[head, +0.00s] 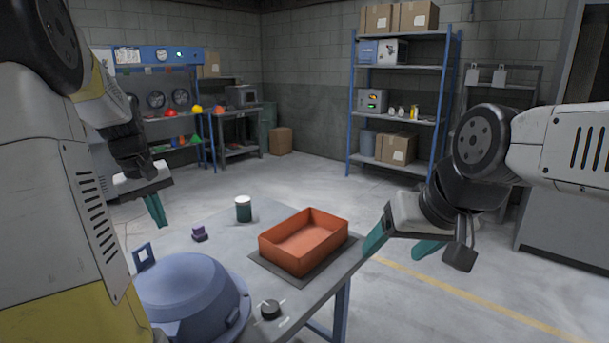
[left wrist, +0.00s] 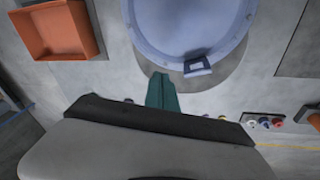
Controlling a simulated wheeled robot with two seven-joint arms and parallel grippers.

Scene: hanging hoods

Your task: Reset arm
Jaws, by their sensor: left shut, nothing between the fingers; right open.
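My left gripper (head: 156,210) is shut and empty, with its green fingers together, above the far left side of the table. In the left wrist view its fingers (left wrist: 161,92) point towards the blue hood (left wrist: 190,25) and look clear of it. My right gripper (head: 402,243) is open and empty, off the right edge of the table, to the right of the orange tray (head: 262,252). The blue dome-shaped hood (head: 190,290) rests at the front left of the table, with a handle tab on its rim.
The grey table (head: 222,225) also holds a dark green jar (head: 243,210), a small purple block (head: 199,232) and a black knob (head: 270,309). The tray looks empty. Blue shelves (head: 401,115) and a tool bench (head: 160,110) stand at the back. Open floor lies between.

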